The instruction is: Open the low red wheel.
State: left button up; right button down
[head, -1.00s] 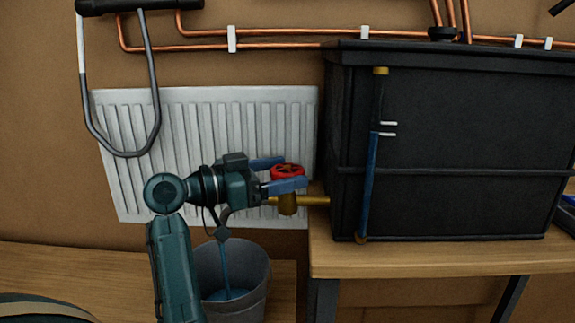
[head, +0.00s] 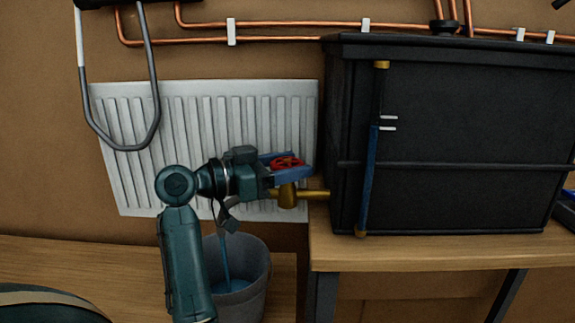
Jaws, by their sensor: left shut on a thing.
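The low red wheel (head: 287,162) sits on top of a brass valve (head: 288,197) at the lower left of the black tank. My left gripper (head: 292,166) comes in from the left at the wheel's height, its blue fingers on either side of the wheel. It is shut on the wheel, and the near finger hides part of the rim. Blue water (head: 225,255) runs down from the valve's left end into a grey bucket (head: 254,270). My right gripper is not in view.
The black tank (head: 450,195) with a blue level gauge (head: 369,180) stands on a wooden bench (head: 430,252). A white radiator (head: 190,110) is on the wall behind my left arm. Copper pipes (head: 290,27) run above.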

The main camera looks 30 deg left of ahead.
pick_arm(q)
jog(key=shift+f+n+t+y+b, duration=0.1)
jog(key=shift+n+t+y+b, duration=0.35)
jog(key=shift+y, duration=0.25)
jog(key=shift+n+t+y, duration=0.25)
jog(key=shift+n+y, duration=0.2)
jog(key=shift+y, duration=0.15)
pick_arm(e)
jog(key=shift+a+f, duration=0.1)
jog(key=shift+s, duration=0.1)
pick_arm(q)
jog(key=o, duration=1)
jog(key=shift+c, duration=0.2)
jog(key=shift+s+a, duration=0.25)
jog(key=shift+s, duration=0.2)
jog(key=b+v, duration=0.3)
jog(key=v, duration=0.9)
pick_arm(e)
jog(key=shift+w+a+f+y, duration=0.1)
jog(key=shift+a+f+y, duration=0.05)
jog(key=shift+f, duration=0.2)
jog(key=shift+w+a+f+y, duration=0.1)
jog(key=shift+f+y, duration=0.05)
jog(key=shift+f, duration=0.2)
pick_arm(q)
jog(key=shift+s, duration=0.1)
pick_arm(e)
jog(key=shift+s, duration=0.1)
